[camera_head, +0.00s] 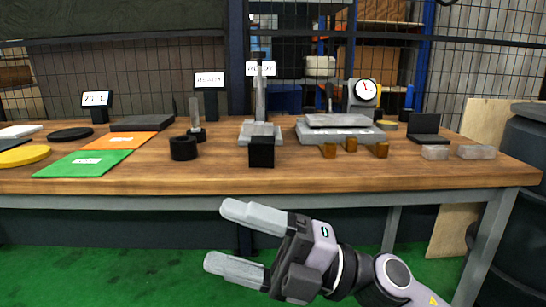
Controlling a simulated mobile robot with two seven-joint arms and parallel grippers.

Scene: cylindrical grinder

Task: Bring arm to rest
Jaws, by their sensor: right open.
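My right gripper (240,241) is open and empty. It hangs in front of the workbench, below the level of its top, with its two light grey fingers pointing left. My right arm comes in from the lower right corner. No object is between or touching the fingers. My left gripper is not in view.
The wooden workbench (330,178) spans the view behind my gripper. On it are a black block (261,152), a black ring (183,148), green (84,163) and orange (120,140) sheets, and a dial gauge (365,91). Green floor (110,275) lies free at lower left.

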